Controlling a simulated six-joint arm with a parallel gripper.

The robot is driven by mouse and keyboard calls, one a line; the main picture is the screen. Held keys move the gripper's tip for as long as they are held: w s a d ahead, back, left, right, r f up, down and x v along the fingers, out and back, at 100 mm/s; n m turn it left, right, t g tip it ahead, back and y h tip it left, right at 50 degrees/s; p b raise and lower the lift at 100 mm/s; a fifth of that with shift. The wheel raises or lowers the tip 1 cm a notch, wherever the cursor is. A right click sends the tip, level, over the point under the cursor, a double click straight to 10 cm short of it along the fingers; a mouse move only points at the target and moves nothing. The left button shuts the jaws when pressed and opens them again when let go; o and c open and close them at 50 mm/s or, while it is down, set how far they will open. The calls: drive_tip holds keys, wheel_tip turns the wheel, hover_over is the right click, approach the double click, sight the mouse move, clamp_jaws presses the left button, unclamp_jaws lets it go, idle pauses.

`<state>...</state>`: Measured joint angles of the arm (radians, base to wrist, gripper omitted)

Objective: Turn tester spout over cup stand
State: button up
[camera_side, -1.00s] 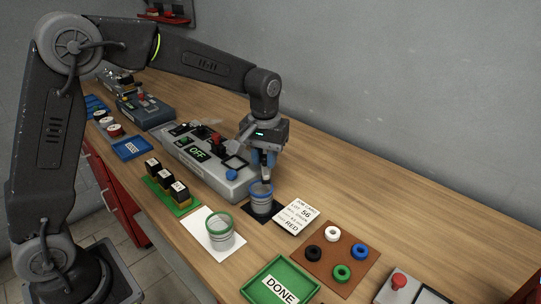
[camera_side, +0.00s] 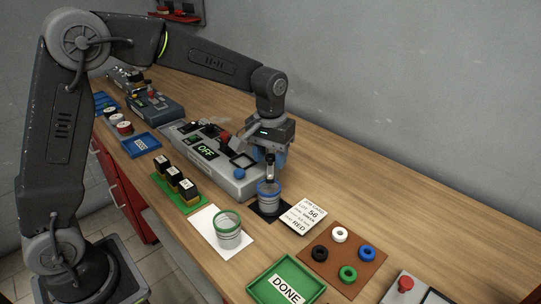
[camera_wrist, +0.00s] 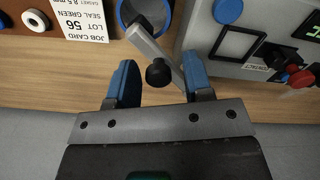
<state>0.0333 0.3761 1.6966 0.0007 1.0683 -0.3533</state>
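The grey tester (camera_side: 250,188) shows OFF on its panel, with a blue button (camera_side: 238,173) at its near end. A blue-rimmed cup (camera_side: 268,196) stands on a black pad (camera_side: 284,210) beside the tester; the cup also shows in the wrist view (camera_wrist: 125,14). In the wrist view a grey bar (camera_wrist: 145,42), which looks like the spout, has its far end over the cup's rim. A black knob (camera_wrist: 159,72) is on the bar. My gripper (camera_wrist: 160,68) is open, one blue finger on each side of the knob, with gaps visible. In the side view my gripper (camera_side: 270,155) is above the cup.
A green-rimmed cup (camera_side: 228,230) stands on white paper to the left. A job card (camera_side: 303,214) lies right of the cup, then a brown board (camera_side: 335,262) with several coloured rings. A green DONE tray (camera_side: 262,290) is in front. The bench's back right is clear.

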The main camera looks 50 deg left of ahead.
sight(269, 156)
wheel_tip(269, 156, up, 14)
drive_tip(key=shift+f, duration=0.1)
idle(0.6)
drive_tip(key=s+f+m+t, duration=0.1)
drive_tip(key=s+t, duration=0.1)
drive_tip(key=s, duration=0.5)
drive_tip(key=s+a+f+m+t, duration=0.1)
drive_tip(key=s+f, duration=0.1)
drive_tip(key=s, duration=0.6)
drive_tip(key=s+f+m+t, duration=0.1)
drive_tip(key=s+f+t, duration=0.1)
drive_tip(key=s, duration=0.6)
drive_tip(key=shift+s+a+f+m+t, duration=0.1)
drive_tip(key=shift+s+a+m+t, duration=0.1)
drive_tip(key=shift+m+t, duration=0.1)
